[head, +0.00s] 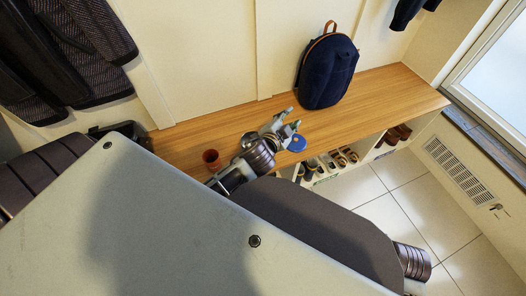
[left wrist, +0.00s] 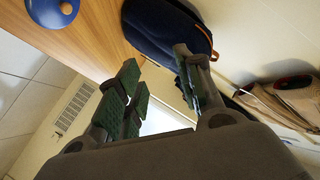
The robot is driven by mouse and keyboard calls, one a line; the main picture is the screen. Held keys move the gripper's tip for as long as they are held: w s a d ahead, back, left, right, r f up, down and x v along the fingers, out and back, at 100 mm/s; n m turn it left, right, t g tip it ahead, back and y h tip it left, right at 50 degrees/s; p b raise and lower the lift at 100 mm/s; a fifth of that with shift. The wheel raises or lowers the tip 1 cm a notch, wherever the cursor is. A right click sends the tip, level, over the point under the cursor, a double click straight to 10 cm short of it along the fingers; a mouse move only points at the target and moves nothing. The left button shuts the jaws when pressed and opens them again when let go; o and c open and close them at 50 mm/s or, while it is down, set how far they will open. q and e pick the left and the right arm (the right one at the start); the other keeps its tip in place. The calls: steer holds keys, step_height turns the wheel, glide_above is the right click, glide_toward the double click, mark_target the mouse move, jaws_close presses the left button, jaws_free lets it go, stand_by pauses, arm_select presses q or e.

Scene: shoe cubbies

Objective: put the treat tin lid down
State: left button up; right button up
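The treat tin lid is a round blue disc (head: 296,143) at the bench's front edge, beside my left gripper. In the left wrist view the blue lid (left wrist: 50,12) shows at the top left against the wooden bench top, with a small knob on it, and appears to lie flat. My left gripper (head: 284,120) is over the bench. In the left wrist view its fingers (left wrist: 160,88) are spread apart with nothing between them, and the lid is outside them. My right gripper does not show.
The wooden bench (head: 390,90) has a dark blue backpack (head: 327,72) against the wall and a reddish-brown cup (head: 211,158) left of my gripper. Shoes (head: 329,162) sit in cubbies below. Coats (head: 70,50) hang at left. The bench is clear right of the backpack.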

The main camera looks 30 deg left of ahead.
arm_select(q)
steer(key=s+d+f+n+g+h, duration=0.1)
steer(key=s+f+n+g, duration=0.2)
steer(key=s, duration=0.8)
steer(key=s+d+f+n+g+h, duration=0.1)
steer(key=s+f+n+g, duration=0.1)
steer(key=s+f+g, duration=0.6)
step_height(320, 180, down, 4)
steer(key=s, duration=0.2)
steer(key=shift+s+d+r+n+g, duration=0.25)
steer(key=shift+s+d+n+g, duration=0.05)
steer(key=shift+s+d+n, duration=0.1)
